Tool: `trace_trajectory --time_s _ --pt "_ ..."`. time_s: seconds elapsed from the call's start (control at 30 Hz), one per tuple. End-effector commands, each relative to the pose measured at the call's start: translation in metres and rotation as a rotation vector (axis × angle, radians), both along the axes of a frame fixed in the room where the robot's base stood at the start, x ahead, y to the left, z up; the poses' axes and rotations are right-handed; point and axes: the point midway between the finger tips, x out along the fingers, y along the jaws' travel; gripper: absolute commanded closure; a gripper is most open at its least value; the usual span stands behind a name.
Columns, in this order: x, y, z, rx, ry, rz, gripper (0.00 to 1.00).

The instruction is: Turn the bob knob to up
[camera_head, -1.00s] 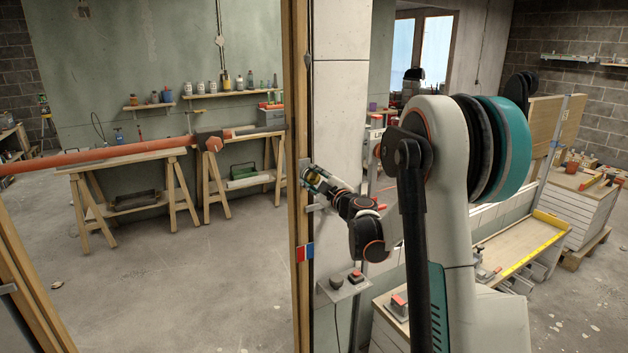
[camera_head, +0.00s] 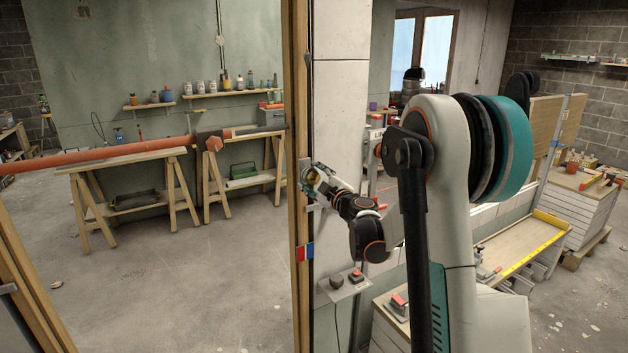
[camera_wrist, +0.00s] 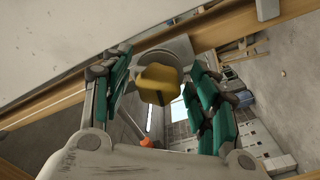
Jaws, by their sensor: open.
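The bob knob is a brass-yellow block (camera_wrist: 158,86) on a grey round base (camera_wrist: 178,46), seen in the wrist view. It stands between the two teal-padded fingers of my gripper (camera_wrist: 160,70), with gaps on both sides. My gripper is open around the knob and grips nothing. In the head view my gripper (camera_head: 313,178) is at the wooden post, and a small yellow patch of the knob shows there. A thin dark line shows on the knob's face, but I cannot tell which setting it points to.
The wooden post (camera_head: 297,120) carries a red and blue label (camera_head: 305,252) below my gripper. A long orange pipe (camera_head: 95,154) lies across sawhorses at left. The floor between is clear.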

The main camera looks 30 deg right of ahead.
Motion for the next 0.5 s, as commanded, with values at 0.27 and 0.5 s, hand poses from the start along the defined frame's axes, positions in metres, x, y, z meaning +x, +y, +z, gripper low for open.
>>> trace_trajectory --time_s 0.27,0.5 --pt "-0.042 -0.002 -0.001 0.000 0.000 -0.002 0.45" --pt "-0.089 -0.003 -0.002 0.000 0.000 -0.002 0.45"
